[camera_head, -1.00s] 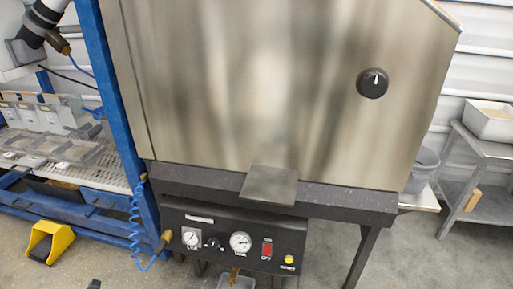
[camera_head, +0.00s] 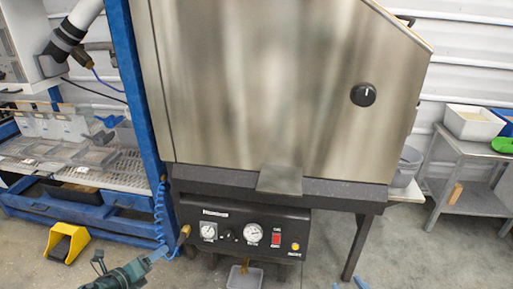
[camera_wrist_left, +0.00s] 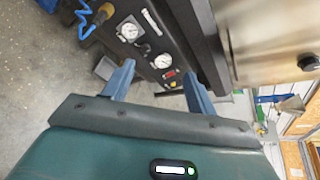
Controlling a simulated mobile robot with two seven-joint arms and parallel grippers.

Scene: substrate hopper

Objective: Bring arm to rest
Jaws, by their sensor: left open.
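My left gripper (camera_head: 140,262) is low at the left of the head view, in front of the hopper's control panel and above the floor. In the left wrist view its two blue fingers (camera_wrist_left: 158,88) are apart with nothing between them. The hopper (camera_head: 270,90), a large steel box with a black knob (camera_head: 363,94), fills the middle of the head view. Two small bluish tips at the bottom edge look like my right gripper (camera_head: 348,285); the rest of it is out of frame.
The control panel (camera_head: 245,231) has gauges, a red switch and a yellow button. A blue rack (camera_head: 148,120) with trays stands at left, with a coiled blue hose (camera_head: 160,205). A yellow pedal (camera_head: 67,242) lies on the floor. A grey side table (camera_head: 470,148) stands at right.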

